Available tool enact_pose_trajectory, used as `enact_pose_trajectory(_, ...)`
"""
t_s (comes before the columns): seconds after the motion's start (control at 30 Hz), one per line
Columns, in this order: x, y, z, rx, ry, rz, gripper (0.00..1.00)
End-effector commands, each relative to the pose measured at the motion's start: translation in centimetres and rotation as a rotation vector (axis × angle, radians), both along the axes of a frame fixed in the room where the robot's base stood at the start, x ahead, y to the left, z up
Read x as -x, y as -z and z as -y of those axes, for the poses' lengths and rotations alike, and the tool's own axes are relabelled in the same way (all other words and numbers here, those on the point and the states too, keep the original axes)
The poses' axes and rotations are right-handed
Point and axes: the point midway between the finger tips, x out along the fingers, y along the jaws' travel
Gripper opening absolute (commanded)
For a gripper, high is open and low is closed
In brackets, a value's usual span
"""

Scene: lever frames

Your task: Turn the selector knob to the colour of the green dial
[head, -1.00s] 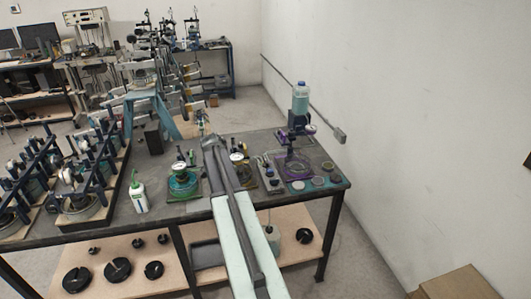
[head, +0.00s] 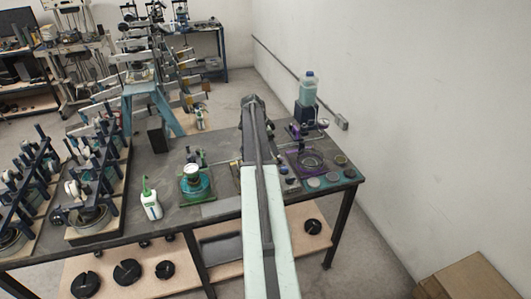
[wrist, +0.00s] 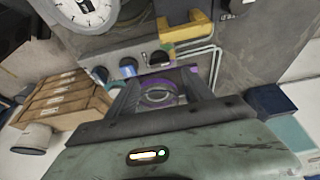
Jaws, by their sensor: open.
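The green-based device with a white top (head: 196,188), which may be the green dial, stands on the table left of my arm in the head view. My gripper (wrist: 158,88) is open in the wrist view, with nothing clearly held between its fingers. A panel with several small knobs, one of them blue-lit (wrist: 128,68), lies just beyond the fingertips. I cannot tell which knob is the selector. A white round dial (wrist: 82,10) shows at the top left of the wrist view. My arm hides part of the table in the head view.
A purple-based device with a ring (head: 311,160) stands right of my arm, with a bottle (head: 307,88) behind it. A white bottle with a green cap (head: 151,205) stands at the left. In the wrist view, a yellow bracket (wrist: 186,32) and wooden crate (wrist: 62,100) flank the panel.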

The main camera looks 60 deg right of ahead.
Motion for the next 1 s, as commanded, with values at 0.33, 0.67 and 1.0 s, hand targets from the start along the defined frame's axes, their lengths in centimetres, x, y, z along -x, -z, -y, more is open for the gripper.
enact_pose_trajectory(0.33,-0.4,2.0,0.0,0.0,-0.011,0.0,0.6)
enact_pose_trajectory(0.67,0.7,7.2,1.5,0.0,-0.015,-0.001,0.6)
enact_pose_trajectory(1.0,0.8,7.2,1.7,0.0,-0.016,0.0,0.54)
